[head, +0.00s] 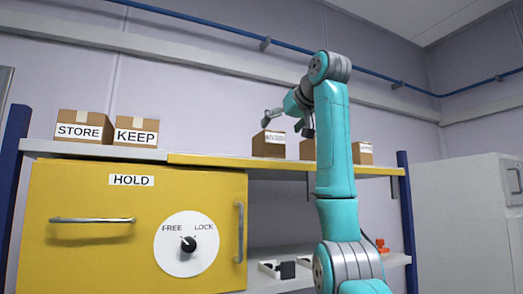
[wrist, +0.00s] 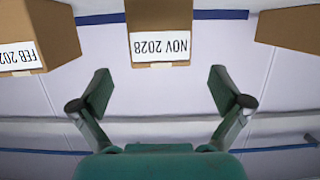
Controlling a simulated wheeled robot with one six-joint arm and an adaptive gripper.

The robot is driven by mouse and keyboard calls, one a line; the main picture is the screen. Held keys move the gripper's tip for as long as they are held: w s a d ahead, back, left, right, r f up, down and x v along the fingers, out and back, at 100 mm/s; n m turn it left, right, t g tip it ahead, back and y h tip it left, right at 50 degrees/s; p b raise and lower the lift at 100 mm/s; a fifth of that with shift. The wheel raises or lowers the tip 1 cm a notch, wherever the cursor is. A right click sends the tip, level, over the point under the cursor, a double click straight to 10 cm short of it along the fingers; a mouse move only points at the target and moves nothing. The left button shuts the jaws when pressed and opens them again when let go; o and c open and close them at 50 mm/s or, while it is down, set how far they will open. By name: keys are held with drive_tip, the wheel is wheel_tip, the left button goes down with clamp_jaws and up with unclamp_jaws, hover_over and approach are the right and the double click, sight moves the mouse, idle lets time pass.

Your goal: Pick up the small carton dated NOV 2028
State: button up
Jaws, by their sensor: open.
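The small brown carton labelled NOV 2028 (wrist: 157,14) is at the top centre of the wrist view, where its white label reads upside down. In the head view, the carton (head: 267,151) at the left of the small-carton group has a blurred label that seems to match. My gripper (wrist: 160,83) is open and empty. Its fingers are spread to either side of the carton's line, apart from it. In the head view my gripper (head: 288,121) hangs just above and beside that carton.
A FEB-dated carton (wrist: 45,28) and another carton (wrist: 288,24) flank it in the wrist view. STORE (head: 82,120) and KEEP (head: 135,124) boxes stand on the shelf's left. Another small carton (head: 363,156) stands right of my arm. Below is a yellow HOLD cabinet (head: 110,250).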

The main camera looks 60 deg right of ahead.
sight(270, 139)
drive_tip(key=x, duration=0.8)
drive_tip(key=shift+w, duration=0.1)
drive_tip(key=c, duration=1.5)
